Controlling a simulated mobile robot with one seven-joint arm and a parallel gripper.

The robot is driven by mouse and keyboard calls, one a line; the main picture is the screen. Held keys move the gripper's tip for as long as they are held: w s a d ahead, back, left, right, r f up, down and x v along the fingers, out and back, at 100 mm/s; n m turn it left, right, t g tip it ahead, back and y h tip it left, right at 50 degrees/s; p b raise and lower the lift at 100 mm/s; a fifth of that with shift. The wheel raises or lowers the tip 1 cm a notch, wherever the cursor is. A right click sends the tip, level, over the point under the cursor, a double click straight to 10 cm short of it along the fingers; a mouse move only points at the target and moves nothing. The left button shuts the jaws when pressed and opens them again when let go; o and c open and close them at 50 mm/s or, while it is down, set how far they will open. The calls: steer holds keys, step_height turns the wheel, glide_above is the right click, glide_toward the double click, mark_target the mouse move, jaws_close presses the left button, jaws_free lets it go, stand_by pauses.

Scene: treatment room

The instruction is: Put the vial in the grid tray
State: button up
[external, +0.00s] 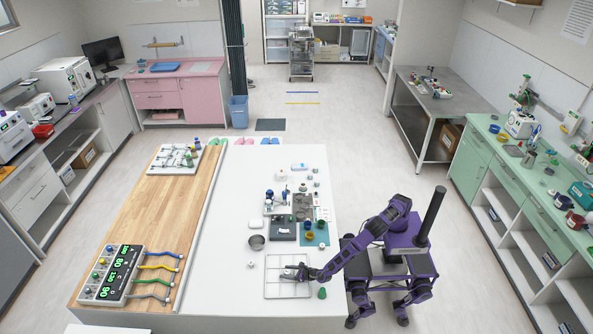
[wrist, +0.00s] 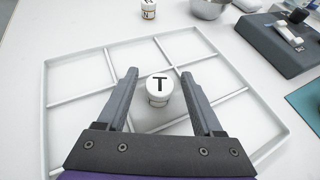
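The white grid tray (wrist: 52,128) lies flat on the white table, and it also shows in the external view (external: 266,276). A small vial (wrist: 158,86) with a white cap marked T is upright between the fingertips of my gripper (wrist: 158,76), over one of the middle compartments. Gaps show between the vial and both fingers, so my gripper is open around it. The vial's base is partly hidden, and I cannot tell whether it touches the tray floor. In the external view my gripper (external: 298,272) is low over the tray. A second vial (wrist: 148,9) stands outside the tray.
A metal bowl (external: 257,242) stands behind the tray, also seen in the wrist view (wrist: 209,8). A dark grey device (external: 283,229) and a teal mat (external: 321,240) lie beyond. A green object (external: 322,293) is right of the tray. The table left of the tray is clear.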

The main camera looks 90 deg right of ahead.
steer(key=shift+r, duration=0.25)
steer(key=v, duration=1.2)
steer(key=shift+f, duration=0.1)
